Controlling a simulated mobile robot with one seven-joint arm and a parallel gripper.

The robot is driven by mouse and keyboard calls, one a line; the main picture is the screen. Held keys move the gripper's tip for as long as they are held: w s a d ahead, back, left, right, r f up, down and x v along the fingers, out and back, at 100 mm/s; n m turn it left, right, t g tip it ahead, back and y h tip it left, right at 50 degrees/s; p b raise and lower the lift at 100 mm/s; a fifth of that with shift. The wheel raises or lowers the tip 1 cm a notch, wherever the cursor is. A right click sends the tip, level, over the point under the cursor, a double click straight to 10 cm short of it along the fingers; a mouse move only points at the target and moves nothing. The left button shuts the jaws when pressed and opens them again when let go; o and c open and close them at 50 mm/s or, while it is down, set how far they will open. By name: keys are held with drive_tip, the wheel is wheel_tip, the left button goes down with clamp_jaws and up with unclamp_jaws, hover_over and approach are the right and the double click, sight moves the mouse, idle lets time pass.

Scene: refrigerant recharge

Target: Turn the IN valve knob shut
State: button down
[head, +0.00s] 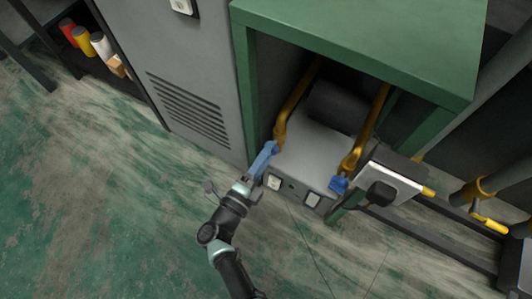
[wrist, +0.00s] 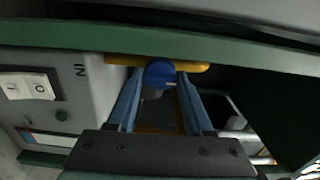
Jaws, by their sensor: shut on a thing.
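The IN valve knob (wrist: 159,73) is blue and round, on a yellow pipe (wrist: 112,59), beside the upside-down "IN" lettering (wrist: 82,70) in the wrist view. My gripper (wrist: 157,80) has one blue finger on each side of the knob and is shut on it. In the head view, my gripper (head: 270,151) reaches the lower end of the left yellow pipe (head: 291,102), at the left front of the grey unit (head: 300,158). There the fingers hide most of the knob. A second blue knob (head: 338,184) sits below the right yellow pipe (head: 371,122).
A green frame (head: 365,60) stands over the unit, with its edge close above my fingers in the wrist view. A white-topped box with a black part (head: 397,185) stands at the right. A grey vented cabinet (head: 180,75) stands left. The floor in front is open.

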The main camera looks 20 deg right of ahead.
drive_tip(key=shift+c, duration=1.6)
unclamp_jaws()
drive_tip(key=shift+a, duration=0.1)
drive_tip(key=p+v, duration=0.3)
drive_tip(key=v, duration=1)
